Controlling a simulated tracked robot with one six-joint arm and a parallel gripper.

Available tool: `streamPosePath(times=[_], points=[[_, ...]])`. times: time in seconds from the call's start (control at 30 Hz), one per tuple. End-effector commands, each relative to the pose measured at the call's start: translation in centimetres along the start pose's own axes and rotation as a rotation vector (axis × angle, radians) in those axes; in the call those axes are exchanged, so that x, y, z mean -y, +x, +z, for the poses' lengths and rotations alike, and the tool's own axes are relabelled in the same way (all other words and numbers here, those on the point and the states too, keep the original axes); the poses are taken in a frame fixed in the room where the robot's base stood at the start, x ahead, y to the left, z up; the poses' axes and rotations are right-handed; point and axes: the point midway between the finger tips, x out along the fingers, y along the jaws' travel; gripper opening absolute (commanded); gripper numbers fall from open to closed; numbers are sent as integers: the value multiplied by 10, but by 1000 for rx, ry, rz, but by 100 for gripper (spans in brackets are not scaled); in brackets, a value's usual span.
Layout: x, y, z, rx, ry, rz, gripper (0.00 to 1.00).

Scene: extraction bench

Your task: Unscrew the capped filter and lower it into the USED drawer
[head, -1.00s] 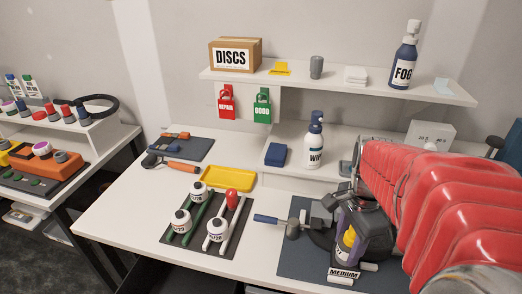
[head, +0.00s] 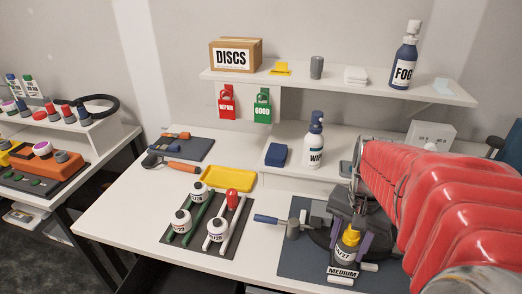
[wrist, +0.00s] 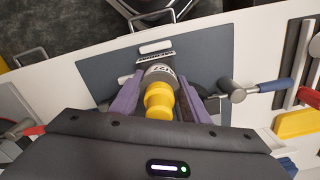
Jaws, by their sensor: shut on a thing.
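The capped filter (head: 346,249) has a grey labelled body and a yellow cap; it stands at the mount with the MEDIUM label (head: 342,272). In the wrist view the filter (wrist: 161,73) shows between my purple fingers, its yellow cap towards the camera. My gripper (head: 350,243) is shut on the filter, one finger on each side. I cannot tell whether the thread is loose. No drawer marked USED can be read; metal handles (wrist: 31,57) show beyond the bench edge in the wrist view.
A blue-handled hammer (head: 290,229) lies left of the filter on the dark mat (head: 290,262). A WIPE bottle (head: 314,145) stands behind. The bench's front-left is clear.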

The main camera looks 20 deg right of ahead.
Motion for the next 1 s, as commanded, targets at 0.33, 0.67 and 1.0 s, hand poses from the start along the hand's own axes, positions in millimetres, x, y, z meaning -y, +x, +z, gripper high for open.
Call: streamPosePath(times=[0.33,0.67,1.0], points=[[1,-1,-1,-4,-262,-2,15],[1,-1,-1,-4,-512,-2,15],[1,-1,0,-3,-770,-1,15]])
